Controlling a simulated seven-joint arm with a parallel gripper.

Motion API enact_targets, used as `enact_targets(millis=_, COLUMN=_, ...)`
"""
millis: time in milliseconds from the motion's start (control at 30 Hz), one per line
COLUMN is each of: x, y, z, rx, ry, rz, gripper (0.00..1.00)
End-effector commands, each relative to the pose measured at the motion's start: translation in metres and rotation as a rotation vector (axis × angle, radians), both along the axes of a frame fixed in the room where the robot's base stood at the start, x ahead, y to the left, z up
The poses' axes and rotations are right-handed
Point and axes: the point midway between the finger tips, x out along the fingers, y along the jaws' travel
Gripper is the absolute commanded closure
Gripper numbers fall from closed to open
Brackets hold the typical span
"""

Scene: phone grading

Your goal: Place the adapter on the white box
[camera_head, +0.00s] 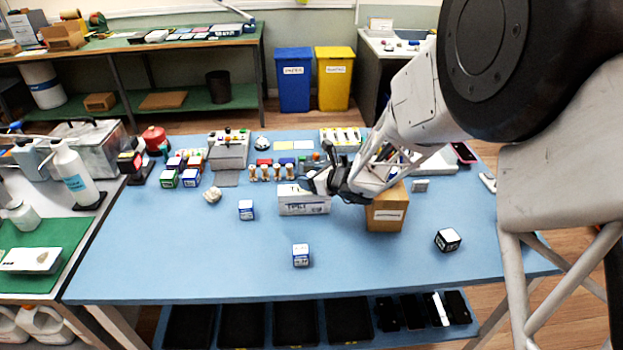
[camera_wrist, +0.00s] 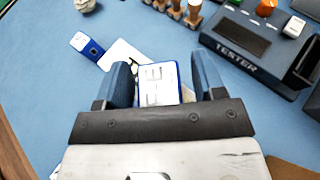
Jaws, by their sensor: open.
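My gripper (camera_head: 318,184) is over the middle of the blue table in the head view. In the wrist view its two blue fingers (camera_wrist: 165,80) are apart, with a small white-topped box with blue edges (camera_wrist: 157,84) showing between them. I cannot tell whether they touch it. A white surface (camera_wrist: 124,54) lies just beyond the left finger. No thing is clearly recognisable as the adapter.
Small blue-and-white boxes stand at left (camera_head: 247,210) and front (camera_head: 301,255). A cardboard box (camera_head: 386,218) stands right of the gripper, and a black box with a white top (camera_head: 447,239) farther right. The wrist view shows a dark tester (camera_wrist: 250,45). The table's front left is clear.

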Motion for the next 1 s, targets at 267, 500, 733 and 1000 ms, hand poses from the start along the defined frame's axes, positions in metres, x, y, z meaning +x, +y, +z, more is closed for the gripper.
enact_targets(millis=267, x=-0.018, y=-0.019, z=0.011, rx=-0.001, ry=-0.001, rz=-0.002, gripper=0.37)
enact_targets(millis=500, x=-0.043, y=-0.044, z=0.025, rx=0.001, ry=-0.001, rz=-0.002, gripper=0.37)
enact_targets(millis=733, x=-0.064, y=-0.065, z=0.037, rx=-0.001, ry=0.000, rz=-0.002, gripper=0.37)
enact_targets(millis=1000, x=-0.076, y=-0.076, z=0.044, rx=0.001, ry=0.001, rz=0.000, gripper=0.37)
